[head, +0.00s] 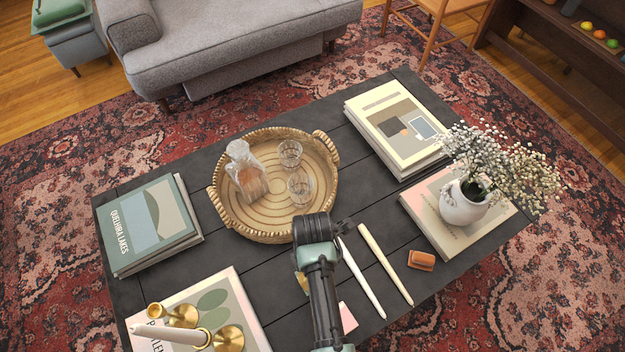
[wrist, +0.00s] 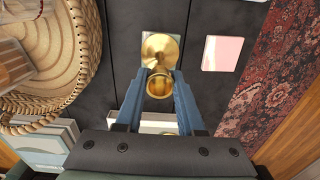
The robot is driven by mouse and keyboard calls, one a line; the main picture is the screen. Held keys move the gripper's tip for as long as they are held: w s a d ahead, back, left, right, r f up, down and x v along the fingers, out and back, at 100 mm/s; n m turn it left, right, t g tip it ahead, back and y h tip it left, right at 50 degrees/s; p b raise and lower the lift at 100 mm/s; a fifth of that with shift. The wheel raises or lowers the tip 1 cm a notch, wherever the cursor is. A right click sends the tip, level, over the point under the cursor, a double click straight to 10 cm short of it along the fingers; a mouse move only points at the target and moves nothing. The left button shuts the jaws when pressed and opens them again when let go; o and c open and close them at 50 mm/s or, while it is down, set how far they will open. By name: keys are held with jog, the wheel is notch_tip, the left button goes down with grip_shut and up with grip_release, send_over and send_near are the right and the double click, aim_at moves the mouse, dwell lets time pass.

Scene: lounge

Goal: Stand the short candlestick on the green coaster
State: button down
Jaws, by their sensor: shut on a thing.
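My gripper (wrist: 160,78) is shut on a short brass candlestick (wrist: 160,88), with the fingers on either side of its cup. In the wrist view its round base shows beyond the cup, over a pale square coaster (wrist: 146,36). The coaster's edges show around the base; its green tint is faint, and I cannot tell whether the base touches it. In the head view my arm hides most of this, leaving a brass sliver (head: 302,284) at its left. A pink coaster (head: 347,318) lies to the right, also in the wrist view (wrist: 222,53).
A woven tray (head: 222,205) with a decanter (head: 246,172) and two glasses stands behind my gripper. Other brass candlesticks (head: 228,338) and a white candle (head: 165,333) are on the front-left book.

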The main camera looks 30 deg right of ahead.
jog(key=c, duration=0.5)
grip_release()
jog(key=shift+f, duration=0.1)
notch_tip(320, 180, up, 12)
jog(key=p, duration=0.3)
